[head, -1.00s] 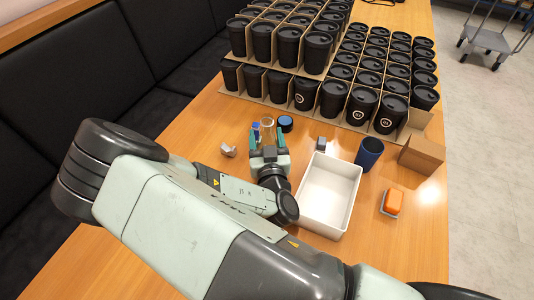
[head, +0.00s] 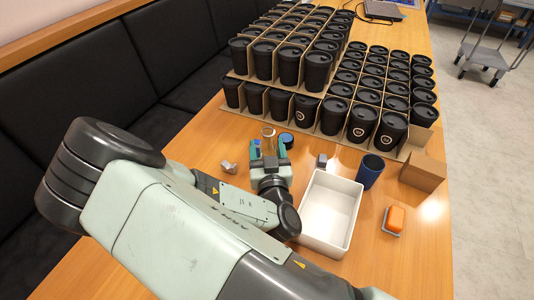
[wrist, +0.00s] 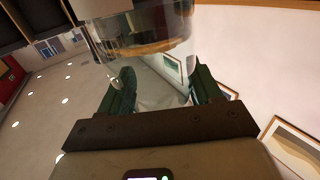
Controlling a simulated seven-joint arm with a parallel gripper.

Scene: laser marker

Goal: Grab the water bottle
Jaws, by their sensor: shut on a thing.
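The water bottle (head: 268,133) is clear, with a tan or brown rim showing just beyond my fingers in the head view. In the wrist view the clear, round-walled bottle (wrist: 150,45) fills the space between the green fingers. My gripper (head: 268,148) is shut on it, one finger on each side. Much of the bottle is hidden by the gripper in the head view. I cannot tell whether its base touches the table.
A blue round lid (head: 287,140) lies close right of the fingers. A small grey piece (head: 229,167) is to the left. A white open box (head: 306,207), a dark blue cup (head: 370,171) and an orange block (head: 396,219) stand right. Rows of black cups (head: 290,66) fill the back.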

